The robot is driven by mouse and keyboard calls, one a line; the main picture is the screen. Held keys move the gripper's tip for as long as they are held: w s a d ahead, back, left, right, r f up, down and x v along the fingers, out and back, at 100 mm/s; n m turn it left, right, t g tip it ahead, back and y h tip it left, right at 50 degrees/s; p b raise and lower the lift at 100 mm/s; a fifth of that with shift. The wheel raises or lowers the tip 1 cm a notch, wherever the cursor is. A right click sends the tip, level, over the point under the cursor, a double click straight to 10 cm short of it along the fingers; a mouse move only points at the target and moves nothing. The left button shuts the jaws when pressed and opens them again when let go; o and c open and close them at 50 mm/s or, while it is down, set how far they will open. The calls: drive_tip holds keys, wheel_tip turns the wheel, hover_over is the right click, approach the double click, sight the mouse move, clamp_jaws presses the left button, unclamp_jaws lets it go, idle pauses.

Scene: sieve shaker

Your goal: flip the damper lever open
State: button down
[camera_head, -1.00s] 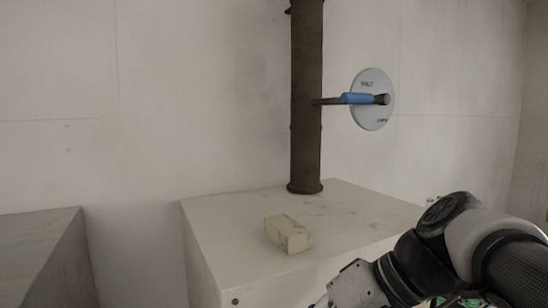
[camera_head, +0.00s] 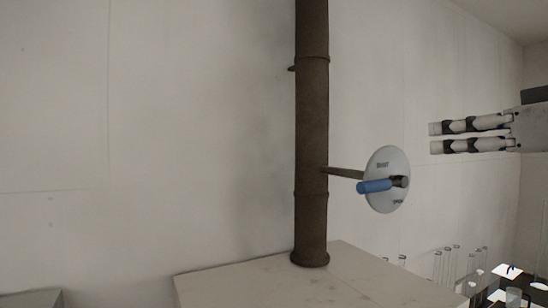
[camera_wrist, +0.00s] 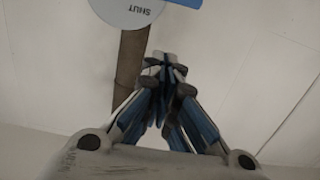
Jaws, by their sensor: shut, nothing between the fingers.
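The damper lever has a blue handle (camera_head: 374,186) and sits at a pale round plate (camera_head: 388,155) beside a brown pipe (camera_head: 312,120). The handle points left and slightly down, and a thin rod joins plate and pipe. The plate has two labels, hard to read here. My gripper (camera_head: 432,137) is at the right, a little above and right of the plate, apart from the lever. In the wrist view its fingertips (camera_wrist: 165,62) meet, with nothing between them. There the plate (camera_wrist: 128,14), marked SHUT, and the blue handle (camera_wrist: 186,2) show at the top, cut off.
The pipe stands on a pale cabinet top (camera_head: 280,285). Glassware (camera_head: 450,265) and other bright items stand at the lower right. A grey box corner (camera_head: 30,298) shows at the lower left. The wall area left of the pipe is clear.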

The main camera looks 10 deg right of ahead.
drive_tip(key=p, duration=0.3)
hover_over(385, 185)
drive_tip(key=s, duration=0.2)
wheel_tip(385, 185, down, 5)
drive_tip(key=shift+w+d+r, duration=0.1)
drive_tip(key=shift+w+d, duration=0.05)
drive_tip(key=shift+f+b, duration=0.2)
drive_tip(key=shift+b, duration=0.15)
drive_tip(key=shift+f+n+b, duration=0.15)
drive_tip(key=shift+n+b, duration=0.15)
drive_tip(key=shift+b, duration=0.35)
